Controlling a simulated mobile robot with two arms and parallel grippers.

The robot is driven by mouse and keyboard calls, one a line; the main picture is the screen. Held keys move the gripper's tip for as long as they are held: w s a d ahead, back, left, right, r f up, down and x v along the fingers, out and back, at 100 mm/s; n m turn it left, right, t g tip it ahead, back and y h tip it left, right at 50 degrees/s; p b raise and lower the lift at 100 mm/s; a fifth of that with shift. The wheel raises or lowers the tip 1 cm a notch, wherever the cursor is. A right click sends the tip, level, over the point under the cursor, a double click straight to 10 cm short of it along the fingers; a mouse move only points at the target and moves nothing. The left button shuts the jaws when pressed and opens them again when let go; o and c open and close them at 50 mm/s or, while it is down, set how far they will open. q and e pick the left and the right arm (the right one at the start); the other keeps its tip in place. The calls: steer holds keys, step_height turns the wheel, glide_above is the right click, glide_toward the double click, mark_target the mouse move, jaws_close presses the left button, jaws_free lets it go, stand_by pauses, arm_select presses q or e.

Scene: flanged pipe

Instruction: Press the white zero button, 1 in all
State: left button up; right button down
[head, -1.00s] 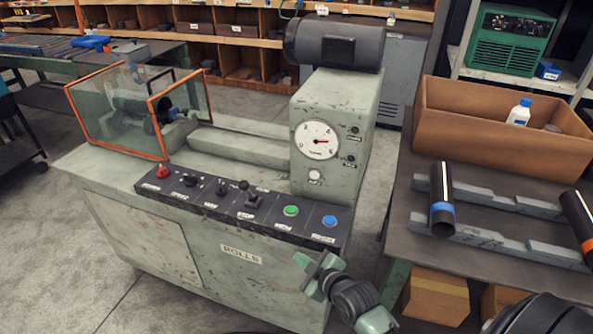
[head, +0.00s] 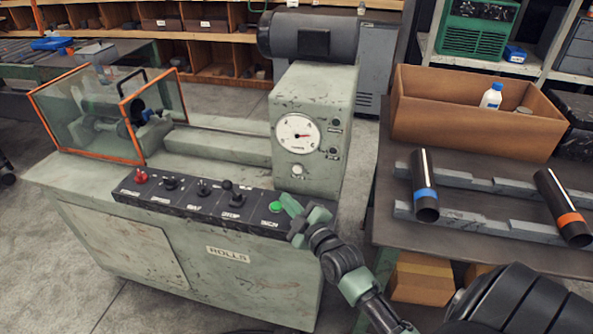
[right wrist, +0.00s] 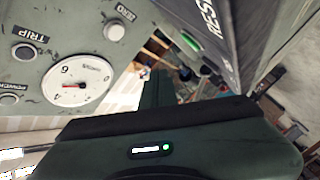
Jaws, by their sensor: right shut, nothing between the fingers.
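The white zero button (head: 297,170) is a small round knob on the grey-green machine housing, just below the dial (head: 297,135). In the right wrist view the button (right wrist: 117,30) sits beside its label, up and right of the dial (right wrist: 78,84). My right gripper (head: 296,208) is shut and empty. In the head view it appears below the white button, over the right part of the control panel near the green button (head: 276,207). It looks apart from the white button. My left gripper is not in view.
The black control panel (head: 190,199) carries a red knob (head: 141,176) and several levers. My right arm hides the panel's right end. A dark table (head: 480,250) on the right holds two pipes on rails and a brown bin (head: 475,125) with a white bottle.

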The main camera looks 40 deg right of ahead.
mark_target(297, 169)
steer(key=shift+w+d+f+b, duration=0.1)
steer(key=shift+w+d+b, duration=0.15)
steer(key=shift+d+b, duration=0.05)
steer(key=w+d+b, duration=0.3)
steer(key=w+d, duration=0.1)
steer(key=d, duration=0.1)
steer(key=shift+w+b, duration=0.15)
steer(key=shift+b, duration=0.25)
steer(key=shift+w+d, duration=0.45)
steer(key=shift+d, duration=0.1)
steer(key=shift+d+b, duration=0.1)
steer(key=shift+b, duration=0.2)
stand_by(1.1)
steer(key=shift+w+d, duration=0.25)
